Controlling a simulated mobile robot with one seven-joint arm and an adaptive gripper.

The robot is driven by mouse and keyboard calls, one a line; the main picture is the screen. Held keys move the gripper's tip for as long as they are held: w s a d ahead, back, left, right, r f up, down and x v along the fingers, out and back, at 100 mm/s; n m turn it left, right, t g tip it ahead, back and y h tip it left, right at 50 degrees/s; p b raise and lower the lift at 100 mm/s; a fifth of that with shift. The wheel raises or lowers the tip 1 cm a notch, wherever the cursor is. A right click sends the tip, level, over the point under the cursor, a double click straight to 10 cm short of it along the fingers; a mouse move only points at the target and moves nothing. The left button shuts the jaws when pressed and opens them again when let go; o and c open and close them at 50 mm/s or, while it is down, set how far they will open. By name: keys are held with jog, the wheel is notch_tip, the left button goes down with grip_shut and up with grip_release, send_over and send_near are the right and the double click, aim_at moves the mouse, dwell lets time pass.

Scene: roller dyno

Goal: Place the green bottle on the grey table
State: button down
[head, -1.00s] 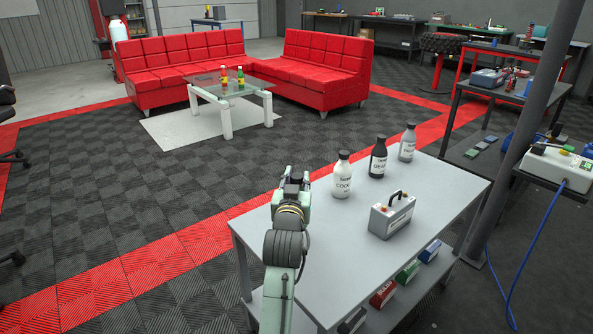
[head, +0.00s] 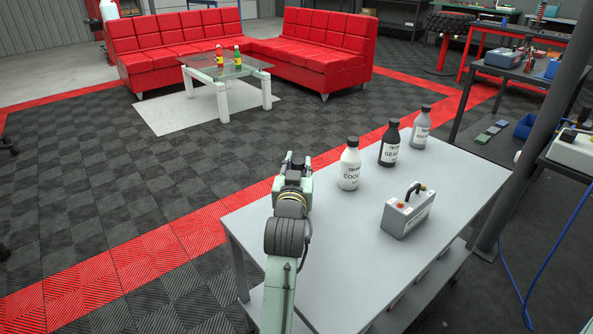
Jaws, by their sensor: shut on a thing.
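The grey table (head: 300,247) stands in front of me in the head view. My gripper (head: 293,162) is over its far left edge, seen from behind. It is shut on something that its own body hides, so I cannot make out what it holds. A small green bottle (head: 238,61) with a yellow part stands on the glass coffee table (head: 202,68) farther off, beside a red bottle (head: 219,57). I cannot tell whether this green bottle is the task's own.
On the grey table stand a white bottle (head: 349,170), a black bottle (head: 389,150), a grey bottle (head: 420,132) and a grey case (head: 407,216) with a handle. The table's front left is clear. A dark post (head: 530,140) rises at the right. Red sofas (head: 178,45) stand behind.

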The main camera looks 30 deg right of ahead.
jog(key=c, duration=1.8)
grip_release()
jog(key=shift+f, duration=0.3)
jog(key=o, duration=0.5)
jog(key=shift+r, duration=0.1)
